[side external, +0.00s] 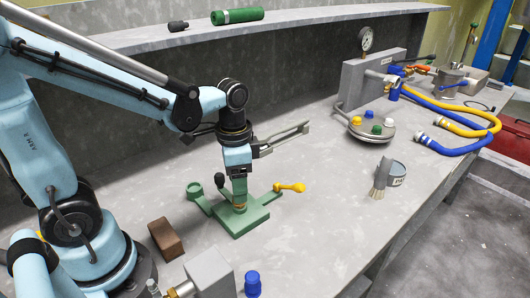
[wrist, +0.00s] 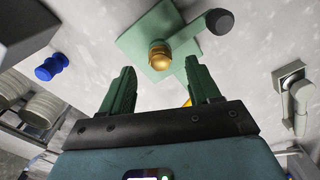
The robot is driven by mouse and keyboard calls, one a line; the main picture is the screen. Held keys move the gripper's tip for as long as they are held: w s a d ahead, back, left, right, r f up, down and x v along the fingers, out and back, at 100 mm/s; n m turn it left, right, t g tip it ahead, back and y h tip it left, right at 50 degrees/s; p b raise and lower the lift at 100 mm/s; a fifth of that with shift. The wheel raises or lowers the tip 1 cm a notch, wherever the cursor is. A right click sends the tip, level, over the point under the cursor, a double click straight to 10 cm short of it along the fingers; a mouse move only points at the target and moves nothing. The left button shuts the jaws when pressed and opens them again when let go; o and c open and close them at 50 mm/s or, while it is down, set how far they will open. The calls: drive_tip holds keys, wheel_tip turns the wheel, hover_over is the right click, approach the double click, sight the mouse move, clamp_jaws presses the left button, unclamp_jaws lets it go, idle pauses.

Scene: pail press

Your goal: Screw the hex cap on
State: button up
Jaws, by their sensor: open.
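A brass-coloured hex cap (wrist: 160,54) shows in the wrist view, centred over the green base plate (wrist: 139,40). How far it is threaded on cannot be told. My gripper (wrist: 160,70) is open, its two green fingers pointing at the cap, with the cap framed between and beyond the fingertips. In the side view my gripper (side external: 239,200) points straight down over the middle of the green base plate (side external: 252,219). The fingers largely hide the cap there, with a little brass showing low down. I cannot tell whether the fingers touch it.
The plate carries a black-knobbed lever (side external: 219,180) and a yellow handle (side external: 290,187). A brown block (side external: 166,240), a grey block (side external: 209,272) and a blue fitting (side external: 252,284) lie near the front. A round lid (side external: 371,129) with coloured caps stands right.

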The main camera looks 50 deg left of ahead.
wheel_tip(320, 180, up, 6)
drive_tip(key=n+t, duration=0.5)
drive_tip(key=t, duration=0.2)
idle(0.7)
